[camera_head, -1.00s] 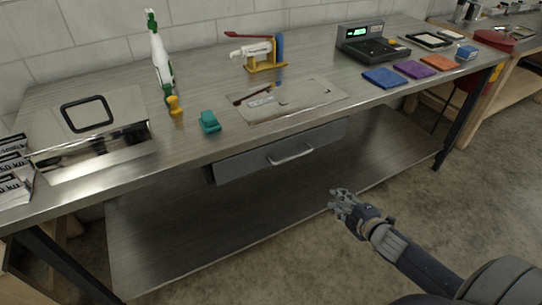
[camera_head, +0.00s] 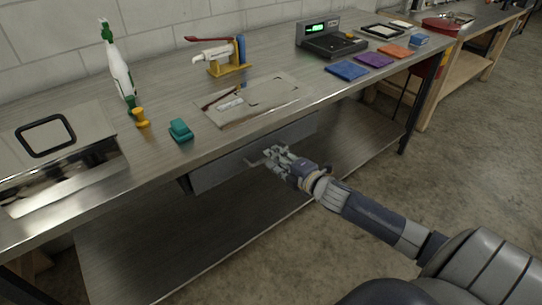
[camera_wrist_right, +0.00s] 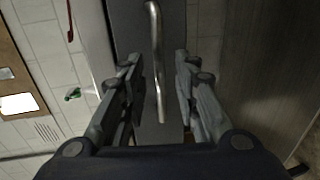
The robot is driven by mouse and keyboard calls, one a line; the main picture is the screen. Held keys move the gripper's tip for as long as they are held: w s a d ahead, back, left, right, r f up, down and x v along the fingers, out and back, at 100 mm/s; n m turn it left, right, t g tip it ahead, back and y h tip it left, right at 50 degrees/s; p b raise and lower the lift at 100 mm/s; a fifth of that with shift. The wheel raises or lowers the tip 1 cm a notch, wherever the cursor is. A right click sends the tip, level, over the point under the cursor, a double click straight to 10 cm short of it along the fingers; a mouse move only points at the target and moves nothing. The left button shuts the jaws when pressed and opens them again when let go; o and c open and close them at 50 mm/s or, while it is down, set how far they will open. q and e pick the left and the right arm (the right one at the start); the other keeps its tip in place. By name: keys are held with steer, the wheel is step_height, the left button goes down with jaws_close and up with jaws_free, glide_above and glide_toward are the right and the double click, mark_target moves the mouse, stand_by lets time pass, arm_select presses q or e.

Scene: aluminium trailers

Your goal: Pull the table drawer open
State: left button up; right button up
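The grey table drawer (camera_head: 221,172) hangs under the metal table top (camera_head: 75,192) and looks shut. Its bar handle (camera_wrist_right: 155,60) shows in the right wrist view, between the two fingers of my right gripper (camera_wrist_right: 158,75). In the head view my right gripper (camera_head: 268,157) is at the drawer front and covers most of the handle. Its fingers are open, one on each side of the handle; I cannot tell whether either touches it. My left gripper is not in view.
On the table stand a white and green bottle (camera_head: 119,75), a teal object (camera_head: 180,130), a yellow stand (camera_head: 228,70), a scale (camera_head: 330,43) and coloured cloths (camera_head: 347,70). A lower shelf (camera_head: 150,245) lies beneath.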

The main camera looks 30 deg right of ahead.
steer(key=shift+x, duration=1.4)
jaws_close()
